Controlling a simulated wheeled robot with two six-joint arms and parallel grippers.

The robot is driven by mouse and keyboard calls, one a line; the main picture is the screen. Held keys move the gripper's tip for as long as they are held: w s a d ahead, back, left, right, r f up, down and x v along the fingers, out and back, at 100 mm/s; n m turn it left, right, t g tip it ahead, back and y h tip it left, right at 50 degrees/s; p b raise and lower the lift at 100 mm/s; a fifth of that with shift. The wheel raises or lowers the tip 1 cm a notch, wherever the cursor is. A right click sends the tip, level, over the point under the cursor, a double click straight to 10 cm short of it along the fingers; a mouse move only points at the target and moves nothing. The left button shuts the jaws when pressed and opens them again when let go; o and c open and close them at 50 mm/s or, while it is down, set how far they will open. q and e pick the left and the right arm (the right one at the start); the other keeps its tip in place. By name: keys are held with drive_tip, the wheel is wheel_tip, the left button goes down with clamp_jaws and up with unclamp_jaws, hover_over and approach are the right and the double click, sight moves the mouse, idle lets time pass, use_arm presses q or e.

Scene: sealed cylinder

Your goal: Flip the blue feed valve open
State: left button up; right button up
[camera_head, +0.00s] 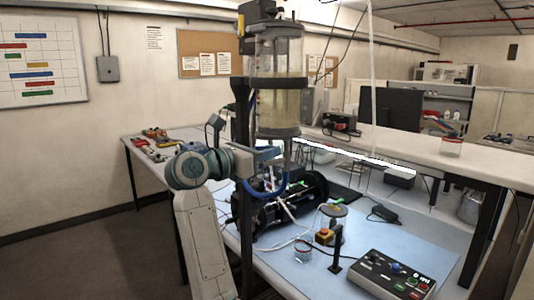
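A clear sealed cylinder (279,60) with pale yellowish contents stands upright on a dark post. A blue curved part (265,192) shows just below the gripper. It may be a hose or belong to the feed valve; I cannot make out a separate blue valve handle or its position.
Black machinery (310,190) with white tubes lies below the cylinder. The dark post (244,215) stands close beside my arm.

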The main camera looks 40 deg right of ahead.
drive_tip(key=o, duration=0.4)
drive_tip(key=shift+a, duration=0.1)
drive_tip(key=shift+c, duration=0.2)
drive_tip(key=shift+a+f, duration=0.1)
drive_tip(key=shift+a, duration=0.15)
drive_tip(key=a+b, duration=1)
drive_tip(key=shift+s+a+b, duration=0.15)
drive_tip(key=shift+s+b, duration=0.2)
drive_tip(key=shift+s, duration=0.05)
